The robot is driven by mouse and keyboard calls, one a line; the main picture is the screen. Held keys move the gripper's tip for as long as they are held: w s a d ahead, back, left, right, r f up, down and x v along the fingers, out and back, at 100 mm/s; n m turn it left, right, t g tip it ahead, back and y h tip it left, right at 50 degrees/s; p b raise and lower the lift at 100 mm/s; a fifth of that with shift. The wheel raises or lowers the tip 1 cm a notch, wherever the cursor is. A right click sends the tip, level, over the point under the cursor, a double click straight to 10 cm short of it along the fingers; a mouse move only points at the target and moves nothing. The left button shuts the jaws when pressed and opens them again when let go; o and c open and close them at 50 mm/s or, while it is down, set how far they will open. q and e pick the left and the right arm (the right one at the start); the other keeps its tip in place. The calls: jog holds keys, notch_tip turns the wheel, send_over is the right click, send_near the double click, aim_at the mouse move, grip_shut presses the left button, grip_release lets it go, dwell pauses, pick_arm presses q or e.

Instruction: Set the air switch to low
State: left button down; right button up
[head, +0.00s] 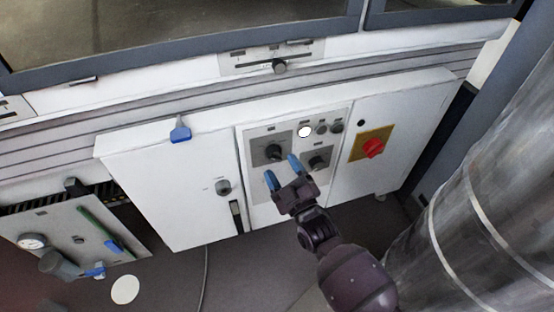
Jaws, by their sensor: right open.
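A grey control panel on the white cabinet carries two dark rotary switches. The larger one (273,152) sits on the left on a dark grey plate; the smaller one (317,163) sits lower right. Their labels are too small to read, so I cannot tell which is the air switch or its setting. My right gripper (282,171), with blue fingertips, is open and empty in front of the panel. Its fingertips appear just below the left switch, one to each side; I cannot tell whether they touch anything. My left gripper is out of view.
Round buttons, one lit white (305,132), line the panel top. A red switch (373,148) on a yellow plate is to the right. A small round knob (223,187) is on the left door. A large metal cylinder (480,200) stands at the right.

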aim_at(275, 160)
jog(key=shift+x, duration=1.4)
jog(key=c, duration=0.9)
jog(key=shift+m, duration=0.3)
jog(key=m+t+h, duration=0.1)
jog(key=m, duration=0.2)
jog(key=m+h, duration=0.1)
jog(key=m, duration=0.2)
jog(key=shift+a+t, duration=0.15)
jog(key=shift+t, duration=0.25)
jog(key=m+h, duration=0.2)
jog(key=m, duration=0.1)
jog(key=m+h, duration=0.1)
jog(key=m, duration=0.2)
jog(key=shift+a+m+t+h, duration=0.1)
jog(key=shift+m+t+h, duration=0.3)
jog(key=shift+s+m, duration=0.1)
jog(key=shift+m, duration=0.2)
